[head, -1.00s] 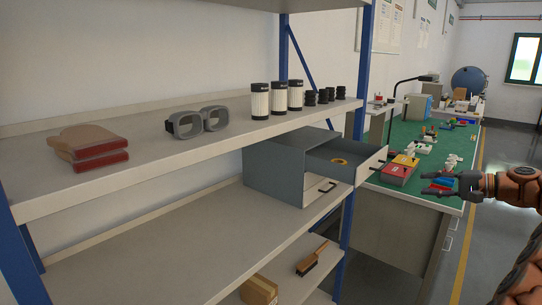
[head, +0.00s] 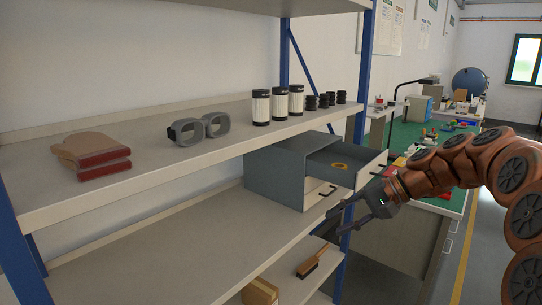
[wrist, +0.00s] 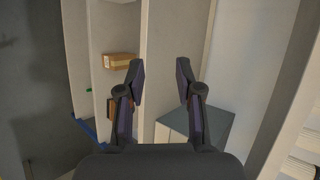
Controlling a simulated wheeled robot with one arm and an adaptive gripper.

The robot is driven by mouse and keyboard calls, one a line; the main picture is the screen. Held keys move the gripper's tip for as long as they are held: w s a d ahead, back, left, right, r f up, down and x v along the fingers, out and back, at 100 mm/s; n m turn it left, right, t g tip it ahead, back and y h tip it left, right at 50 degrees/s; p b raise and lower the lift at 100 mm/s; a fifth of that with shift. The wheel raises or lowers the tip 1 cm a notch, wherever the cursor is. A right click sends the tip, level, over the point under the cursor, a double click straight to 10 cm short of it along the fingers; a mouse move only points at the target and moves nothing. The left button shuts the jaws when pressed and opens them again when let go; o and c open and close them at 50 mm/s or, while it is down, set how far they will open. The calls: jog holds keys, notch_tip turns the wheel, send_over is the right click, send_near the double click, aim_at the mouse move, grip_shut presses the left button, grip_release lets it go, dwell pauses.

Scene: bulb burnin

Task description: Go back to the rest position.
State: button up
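My gripper (head: 350,214) is at the right end of the shelf unit, in front of the grey drawer cabinet's right side in the head view. Its two fingers are apart with nothing between them, and the wrist view also shows the open, empty gripper (wrist: 160,78). My arm reaches in from the right edge of the head view and covers part of the green workbench. The grey drawer cabinet (head: 275,172) stands on the middle shelf with its upper drawer (head: 372,172) pulled out. A small yellow-orange ring-like item (head: 339,166) lies in that drawer.
The upper shelf (head: 225,150) holds gloves (head: 92,155), goggles (head: 200,129), several white canisters (head: 279,104) and black pieces (head: 325,100). A brush (head: 312,262) and a cardboard box (head: 260,292) sit lower. The green workbench (head: 452,200) stands behind my arm. Aisle floor lies at right.

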jog(key=s+a+f+n+g+h+p, duration=0.1)
jog(key=s+a+f+n+g+h, duration=0.2)
jog(key=s, duration=0.9)
jog(key=s+a+f+h, duration=0.1)
jog(key=s+f+h, duration=0.35)
jog(key=s, duration=0.75)
jog(key=s+d+f+h, duration=0.1)
jog(key=s+d+f, duration=0.2)
jog(key=s, duration=0.3)
jog(key=s+d+f+n+h, duration=0.1)
jog(key=s+d+f, duration=0.2)
jog(key=s, duration=0.2)
jog(key=shift+s+d+n+g+h+p, duration=0.15)
jog(key=shift+s+n+g+h+p, duration=0.2)
jog(key=shift+g+p, duration=0.1)
